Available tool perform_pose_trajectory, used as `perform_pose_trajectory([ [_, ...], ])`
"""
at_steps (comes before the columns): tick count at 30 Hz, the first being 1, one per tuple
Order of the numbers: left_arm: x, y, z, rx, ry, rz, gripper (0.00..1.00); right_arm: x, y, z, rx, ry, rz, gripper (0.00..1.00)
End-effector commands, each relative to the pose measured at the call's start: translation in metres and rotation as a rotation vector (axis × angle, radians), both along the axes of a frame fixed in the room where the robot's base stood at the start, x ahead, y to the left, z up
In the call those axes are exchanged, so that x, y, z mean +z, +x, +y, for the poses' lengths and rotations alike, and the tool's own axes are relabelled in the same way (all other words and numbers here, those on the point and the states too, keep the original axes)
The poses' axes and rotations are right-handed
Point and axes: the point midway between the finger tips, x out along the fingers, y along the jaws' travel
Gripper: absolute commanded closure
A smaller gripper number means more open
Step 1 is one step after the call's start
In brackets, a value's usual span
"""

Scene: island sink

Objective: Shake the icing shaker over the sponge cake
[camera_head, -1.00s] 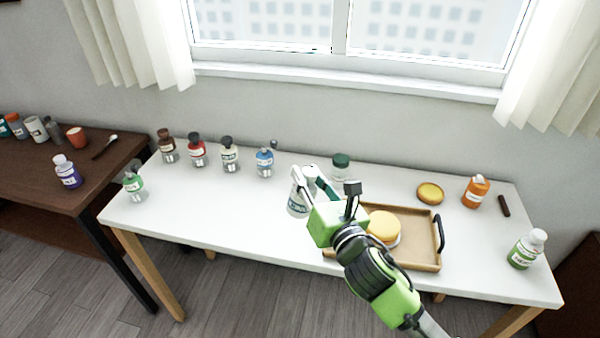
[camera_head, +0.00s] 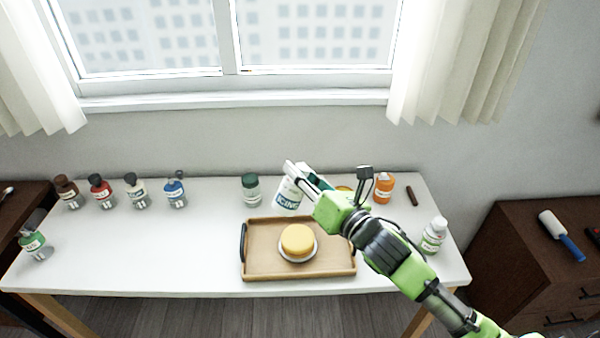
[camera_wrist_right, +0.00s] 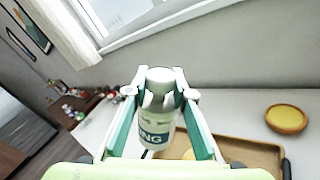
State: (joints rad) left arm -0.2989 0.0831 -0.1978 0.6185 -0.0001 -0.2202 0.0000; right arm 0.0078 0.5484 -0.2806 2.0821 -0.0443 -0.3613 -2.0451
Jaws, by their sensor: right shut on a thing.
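My right gripper (camera_head: 304,180) is shut on the icing shaker (camera_head: 289,196), a white bottle with a teal "ICING" label. The shaker is held upright, or nearly so, above the far side of the tray. In the right wrist view the shaker (camera_wrist_right: 157,122) sits between both fingers. The yellow sponge cake (camera_head: 297,239) is on a small plate in the wooden tray (camera_head: 262,268), nearer than the shaker. In the wrist view the cake is mostly hidden behind the shaker. My left gripper is in neither view.
A green-capped jar (camera_head: 251,190) stands behind the tray. A yellow round dish (camera_wrist_right: 287,119) lies beyond it, partly hidden by my gripper in the head view. An orange bottle (camera_head: 383,188) and a white-capped bottle (camera_head: 434,235) stand right. Several bottles line the left; the table between is clear.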

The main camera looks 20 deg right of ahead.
Motion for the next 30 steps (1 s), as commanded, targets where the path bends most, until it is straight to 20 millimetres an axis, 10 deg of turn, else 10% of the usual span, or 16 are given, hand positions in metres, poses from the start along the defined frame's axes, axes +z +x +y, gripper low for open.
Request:
perform_pose_trajectory([
  [30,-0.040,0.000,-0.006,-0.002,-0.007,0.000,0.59,-0.104,0.003,-0.010,-0.003,0.817,0.257,1.00],
])
